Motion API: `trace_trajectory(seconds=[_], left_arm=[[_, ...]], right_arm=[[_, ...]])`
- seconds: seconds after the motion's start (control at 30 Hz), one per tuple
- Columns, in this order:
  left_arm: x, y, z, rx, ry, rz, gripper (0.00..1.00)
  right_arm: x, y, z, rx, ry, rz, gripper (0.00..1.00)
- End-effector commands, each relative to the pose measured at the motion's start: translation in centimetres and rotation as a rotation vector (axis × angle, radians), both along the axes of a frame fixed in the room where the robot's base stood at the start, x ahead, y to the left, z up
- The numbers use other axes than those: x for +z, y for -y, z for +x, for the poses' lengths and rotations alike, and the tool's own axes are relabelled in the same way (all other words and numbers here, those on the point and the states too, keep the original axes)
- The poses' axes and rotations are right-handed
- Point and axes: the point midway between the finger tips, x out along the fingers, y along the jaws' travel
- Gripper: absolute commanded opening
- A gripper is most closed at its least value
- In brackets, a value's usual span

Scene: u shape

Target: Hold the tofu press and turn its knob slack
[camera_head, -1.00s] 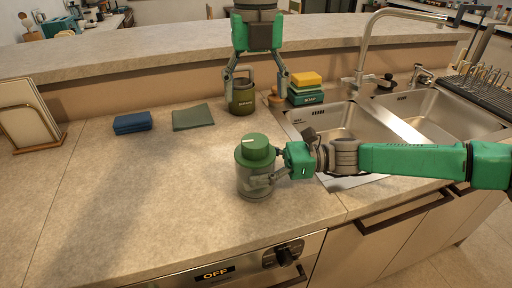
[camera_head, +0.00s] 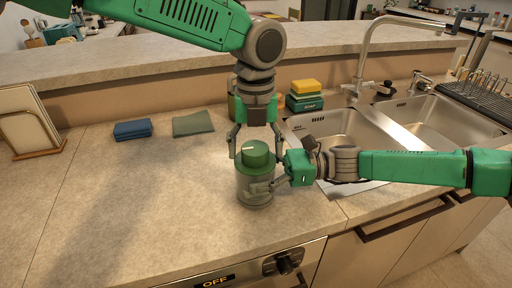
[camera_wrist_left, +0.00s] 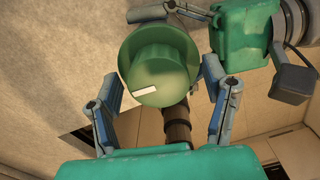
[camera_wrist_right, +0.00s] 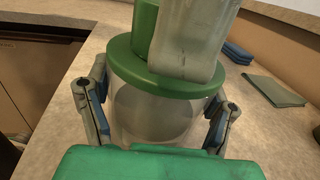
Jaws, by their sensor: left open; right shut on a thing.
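The tofu press (camera_head: 255,190) stands upright on the counter, with a clear body, green lid and round green knob (camera_head: 256,150) bearing a white mark. The right wrist view shows its clear body (camera_wrist_right: 150,120) between my right fingers. My right gripper (camera_head: 262,188) is shut on the body from the right side. My left gripper (camera_head: 255,148) points down from above, open, one finger on each side of the knob. In the left wrist view the knob (camera_wrist_left: 160,75) sits between and beyond the open fingers; I cannot tell whether they touch it.
A sink (camera_head: 340,135) lies at the right, with a yellow sponge (camera_head: 306,86) on a green soap box (camera_head: 305,103) beside it. An olive canister (camera_head: 232,108) is partly hidden behind my left gripper. Blue (camera_head: 132,129) and green (camera_head: 193,123) cloths lie left. The front-left counter is clear.

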Motion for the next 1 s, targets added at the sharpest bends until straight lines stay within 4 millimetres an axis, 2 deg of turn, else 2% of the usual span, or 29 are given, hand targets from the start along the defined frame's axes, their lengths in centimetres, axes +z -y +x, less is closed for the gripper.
trace_trajectory(seconds=[0.23, 0.27, 0.3, 0.4, 0.77, 1.0], left_arm=[[-0.08, -0.01, 0.01, 0.0, 0.0, 0.0, 0.68], [-0.08, -0.01, 0.01, 0.0, 0.0, 0.0, 0.61], [-0.07, -0.01, 0.01, 0.0, 0.0, 0.0, 0.47], [-0.05, 0.01, 0.01, 0.0, 0.0, 0.0, 0.18], [0.0, 0.09, 0.02, 0.035, 0.002, -0.001, 0.18], [0.02, 0.17, 0.0, 0.169, 0.002, -0.002, 0.18]], right_arm=[[-0.03, 0.0, -0.02, 0.0, -0.001, 0.0, 0.3], [-0.03, 0.0, -0.01, 0.0, -0.001, 0.0, 0.3], [-0.02, 0.0, -0.01, 0.0, -0.001, 0.0, 0.3], [-0.03, 0.0, -0.01, 0.0, -0.001, 0.0, 0.3], [-0.02, -0.04, -0.03, 0.001, -0.001, 0.0, 0.3], [-0.02, -0.05, -0.06, 0.001, -0.001, 0.0, 0.3]])
